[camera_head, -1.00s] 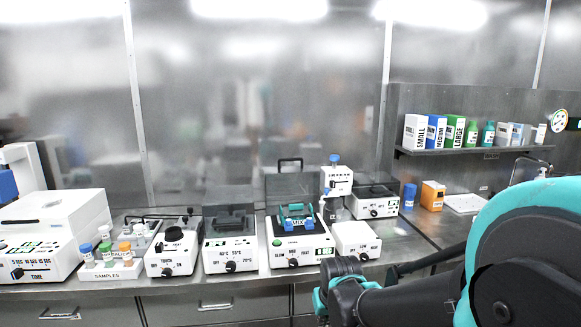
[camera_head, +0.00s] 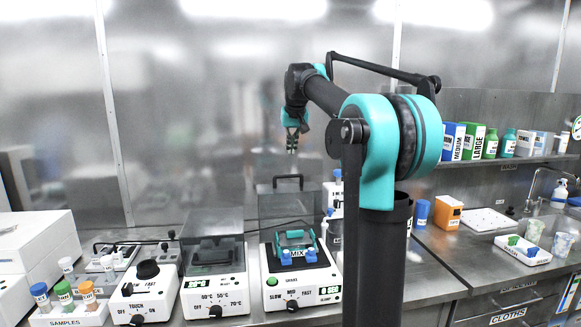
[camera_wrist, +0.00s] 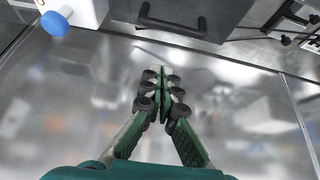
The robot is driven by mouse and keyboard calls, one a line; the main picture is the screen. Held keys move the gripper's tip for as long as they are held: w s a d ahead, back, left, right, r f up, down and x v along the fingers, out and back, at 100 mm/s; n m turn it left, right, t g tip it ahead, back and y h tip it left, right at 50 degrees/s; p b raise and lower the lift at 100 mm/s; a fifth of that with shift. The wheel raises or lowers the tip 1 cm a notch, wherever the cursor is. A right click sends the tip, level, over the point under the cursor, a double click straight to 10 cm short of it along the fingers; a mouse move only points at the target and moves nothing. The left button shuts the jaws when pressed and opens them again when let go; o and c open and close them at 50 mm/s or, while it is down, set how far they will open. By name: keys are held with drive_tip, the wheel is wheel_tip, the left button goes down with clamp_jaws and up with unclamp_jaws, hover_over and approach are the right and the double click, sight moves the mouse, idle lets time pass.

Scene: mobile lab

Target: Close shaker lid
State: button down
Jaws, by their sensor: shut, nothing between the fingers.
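The shaker (camera_head: 300,283) is a white unit with a green button, a dial marked slow, mid and fast, and a teal rack labelled MIX holding blue-capped tubes. Its see-through grey lid (camera_head: 268,206) stands upright and open at the back, with a dark handle (camera_head: 287,178) on its top edge. My gripper (camera_head: 291,149) is above the lid handle, pointing down, shut and empty. In the wrist view the shut fingers (camera_wrist: 163,72) are apart from the handle (camera_wrist: 183,27), which lies near the top of the picture.
A heater with a grey cover (camera_head: 214,285) stands left of the shaker. A white device with a blue knob (camera_wrist: 54,23) stands right of it, partly behind my arm in the head view. The steel wall is close behind. Shelf boxes (camera_head: 473,140) are at right.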

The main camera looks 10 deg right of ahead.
hover_over(291, 186)
drive_tip(key=w, duration=0.2)
wheel_tip(291, 186, down, 8)
drive_tip(key=shift+s+f, duration=0.25)
drive_tip(key=shift+s, duration=0.5)
